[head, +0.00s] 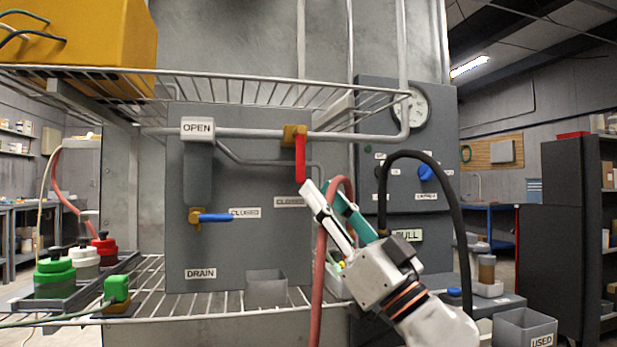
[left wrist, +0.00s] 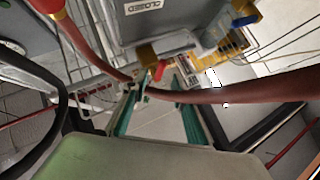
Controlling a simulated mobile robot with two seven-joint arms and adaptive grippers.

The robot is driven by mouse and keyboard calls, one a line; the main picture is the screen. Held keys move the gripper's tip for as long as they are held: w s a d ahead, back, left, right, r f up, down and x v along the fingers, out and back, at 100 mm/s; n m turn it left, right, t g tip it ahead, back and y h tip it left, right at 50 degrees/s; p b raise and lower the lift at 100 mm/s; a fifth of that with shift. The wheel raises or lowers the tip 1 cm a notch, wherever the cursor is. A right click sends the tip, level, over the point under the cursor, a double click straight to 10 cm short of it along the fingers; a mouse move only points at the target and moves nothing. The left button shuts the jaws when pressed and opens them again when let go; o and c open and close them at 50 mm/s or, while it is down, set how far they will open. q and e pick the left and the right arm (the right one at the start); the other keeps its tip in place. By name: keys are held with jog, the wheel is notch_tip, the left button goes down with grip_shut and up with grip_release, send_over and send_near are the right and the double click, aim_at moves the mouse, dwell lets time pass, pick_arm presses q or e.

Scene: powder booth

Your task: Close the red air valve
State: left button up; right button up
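The red air valve handle (head: 300,158) hangs straight down from its brass valve body (head: 295,134), across the horizontal grey pipe. Its lower end is just above a CLOSED label (head: 289,202); an OPEN label (head: 197,128) is to the left along the pipe. My left gripper (head: 321,189) is just below and right of the handle's lower end, with no clear contact. Its teal-lined fingers are apart, with nothing between them visibly held. The fingers also show apart in the left wrist view (left wrist: 158,92). My right gripper is not in view.
A red hose (head: 320,255) loops up past my left fingers and crosses the left wrist view. A black hose (head: 455,215) arches behind the gripper. A blue drain handle (head: 215,217) is lower left. Wire shelves (head: 230,80) run above and below; a gauge (head: 411,108) is upper right.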

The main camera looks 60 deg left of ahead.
pick_arm(q)
jog(key=shift+v, duration=2.35)
jog(key=shift+r, duration=0.15)
